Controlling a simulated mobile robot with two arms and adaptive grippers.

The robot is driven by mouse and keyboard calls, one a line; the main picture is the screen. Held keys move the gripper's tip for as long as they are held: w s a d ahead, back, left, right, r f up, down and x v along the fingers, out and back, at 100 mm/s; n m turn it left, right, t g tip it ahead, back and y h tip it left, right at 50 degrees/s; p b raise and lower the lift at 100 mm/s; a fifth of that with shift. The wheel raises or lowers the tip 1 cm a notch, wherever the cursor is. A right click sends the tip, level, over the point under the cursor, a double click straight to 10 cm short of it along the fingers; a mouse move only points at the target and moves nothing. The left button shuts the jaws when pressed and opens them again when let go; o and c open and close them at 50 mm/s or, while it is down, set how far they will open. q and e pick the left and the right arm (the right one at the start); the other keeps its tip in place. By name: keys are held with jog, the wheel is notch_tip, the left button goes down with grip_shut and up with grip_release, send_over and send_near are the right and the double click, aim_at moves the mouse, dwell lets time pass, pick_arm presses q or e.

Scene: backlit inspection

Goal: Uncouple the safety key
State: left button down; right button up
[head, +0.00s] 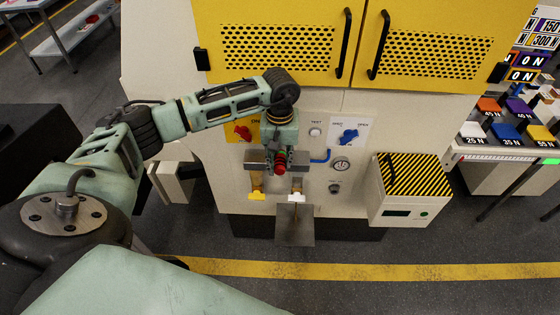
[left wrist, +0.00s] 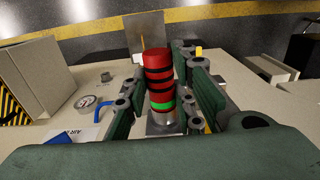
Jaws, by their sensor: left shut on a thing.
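The safety key (left wrist: 159,72) is a red cylinder with black rings, a green band and a bright metal collar near its base. In the left wrist view it stands between the dark green fingers of my left gripper (left wrist: 160,98), which is shut on it. In the head view the key's red end (head: 280,166) shows at the tip of my left gripper (head: 279,152), against the front of the machine. The collar meets a grey metal block (head: 300,163); whether the key is locked in there I cannot tell. My right gripper is in neither view.
Close by are a red knob (head: 243,132), a blue knob (head: 348,136), a gauge (head: 341,164) and a blue pipe (head: 321,157). A box with a striped lid (head: 413,174) sticks out at right. A metal plate (head: 295,225) hangs below.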

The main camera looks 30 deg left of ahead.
aim_at(279, 174)
pick_arm(q)
jog(key=shift+s+d, duration=0.1)
jog(key=shift+s, duration=0.1)
jog(key=shift+s+d+p, duration=0.25)
jog(key=shift+s+d, duration=0.35)
jog(key=shift+s, duration=0.35)
jog(key=shift+s+d+p, duration=0.25)
jog(key=shift+s+d, duration=0.3)
jog(key=shift+s, duration=0.4)
